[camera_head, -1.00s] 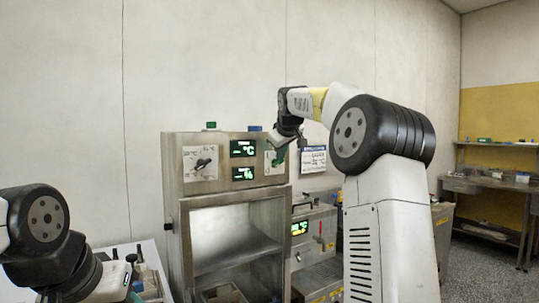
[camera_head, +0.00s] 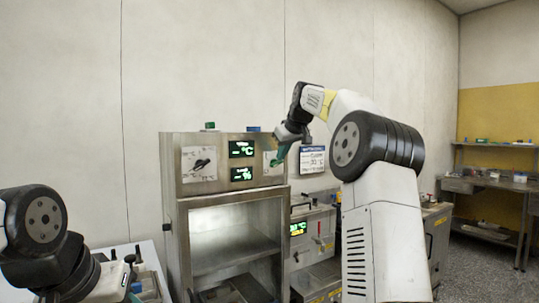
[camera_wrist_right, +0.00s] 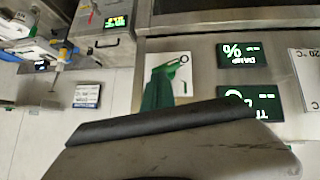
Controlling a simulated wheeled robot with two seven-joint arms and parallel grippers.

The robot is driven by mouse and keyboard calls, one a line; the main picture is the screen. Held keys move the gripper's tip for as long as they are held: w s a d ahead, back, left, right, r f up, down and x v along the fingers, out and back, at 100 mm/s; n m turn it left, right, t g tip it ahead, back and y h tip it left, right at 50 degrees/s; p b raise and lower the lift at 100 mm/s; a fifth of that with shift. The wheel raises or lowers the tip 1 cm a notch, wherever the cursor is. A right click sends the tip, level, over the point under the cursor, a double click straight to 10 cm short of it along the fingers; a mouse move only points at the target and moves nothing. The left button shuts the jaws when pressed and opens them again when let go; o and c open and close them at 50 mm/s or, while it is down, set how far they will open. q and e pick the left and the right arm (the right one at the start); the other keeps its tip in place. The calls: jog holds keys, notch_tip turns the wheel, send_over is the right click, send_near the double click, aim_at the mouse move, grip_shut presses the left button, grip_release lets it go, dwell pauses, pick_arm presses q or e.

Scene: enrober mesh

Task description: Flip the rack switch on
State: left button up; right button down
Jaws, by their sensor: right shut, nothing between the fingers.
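The rack switch's white plate (camera_head: 272,158) is on the right of the steel cabinet's front panel. My right gripper (camera_head: 280,158) is shut and empty, its green fingertips in front of this plate. In the right wrist view the green fingers (camera_wrist_right: 165,85) overlap the white plate (camera_wrist_right: 183,83), and an "O" mark shows beside the tips. The switch lever cannot be made out behind the fingers, and I cannot tell whether they touch it. My left arm is at the lower left; its gripper is not clearly shown.
The steel cabinet (camera_head: 176,225) has an open chamber below two lit green displays (camera_head: 242,148) and a dial (camera_head: 200,163) on the left. A smaller steel unit (camera_head: 325,225) stands to its right, below a wall sign (camera_head: 312,158). A tray with bottles is at lower left.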

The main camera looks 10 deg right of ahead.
jog(key=m+y, duration=0.1)
jog(key=d+m+g+y, duration=0.1)
jog(key=y, duration=0.1)
jog(key=d+f+m+y, duration=0.1)
jog(key=y, duration=0.1)
jog(key=shift+w+f+g, duration=0.1)
jog(key=shift+w+g, duration=0.2)
jog(key=shift+w, duration=0.1)
dwell(0.3)
jog(key=shift+s+a+f, duration=0.2)
jog(key=shift+s+a, duration=0.1)
jog(key=shift+a, duration=0.45)
jog(key=shift+y, duration=0.3)
jog(key=shift+a, duration=0.1)
